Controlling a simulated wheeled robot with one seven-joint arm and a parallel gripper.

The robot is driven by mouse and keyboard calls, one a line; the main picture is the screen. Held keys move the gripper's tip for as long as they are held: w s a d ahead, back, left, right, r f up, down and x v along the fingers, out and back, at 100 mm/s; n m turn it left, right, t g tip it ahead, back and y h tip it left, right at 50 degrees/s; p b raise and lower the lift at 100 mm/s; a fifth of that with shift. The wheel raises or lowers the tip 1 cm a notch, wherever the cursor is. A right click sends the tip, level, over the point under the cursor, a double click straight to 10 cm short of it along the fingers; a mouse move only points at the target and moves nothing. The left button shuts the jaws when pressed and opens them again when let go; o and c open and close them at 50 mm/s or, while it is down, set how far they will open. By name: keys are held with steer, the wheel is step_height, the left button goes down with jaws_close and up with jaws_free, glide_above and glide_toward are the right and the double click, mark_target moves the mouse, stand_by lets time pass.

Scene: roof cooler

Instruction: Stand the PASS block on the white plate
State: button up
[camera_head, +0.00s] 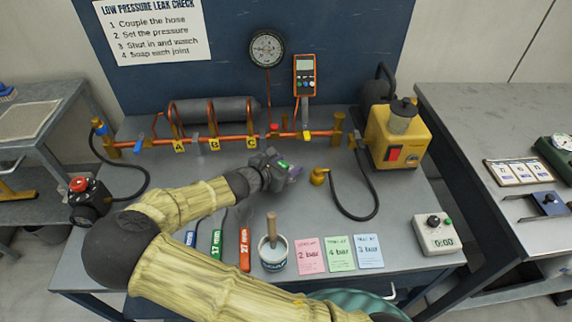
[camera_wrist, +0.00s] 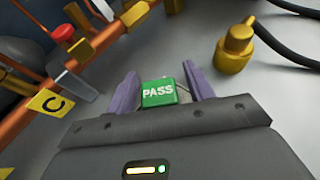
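The green PASS block (camera_wrist: 158,93) shows in the wrist view between the two purple fingers of my gripper (camera_wrist: 160,78). Its lettered face is towards the camera. The fingers stand apart, with a narrow gap to the right of the block; I see no clear grip on it. In the head view my gripper (camera_head: 294,173) is low over the middle of the bench, in front of the copper pipe. There the block cannot be told apart from the gripper. I cannot make out a white plate for sure in either view.
The copper pipe (camera_head: 225,141) with yellow letter tags runs behind my gripper. A brass fitting (camera_head: 319,176) with a black hose lies close to its right. Wrenches, a soap pot (camera_head: 273,254), coloured cards (camera_head: 340,253) and a timer (camera_head: 434,234) stand along the front.

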steer(key=p+v, duration=0.1)
steer(key=v, duration=1.1)
steer(key=shift+r+p, duration=0.1)
steer(key=shift+p, duration=0.2)
stand_by(0.4)
step_height(320, 180, up, 10)
steer(key=p, duration=1)
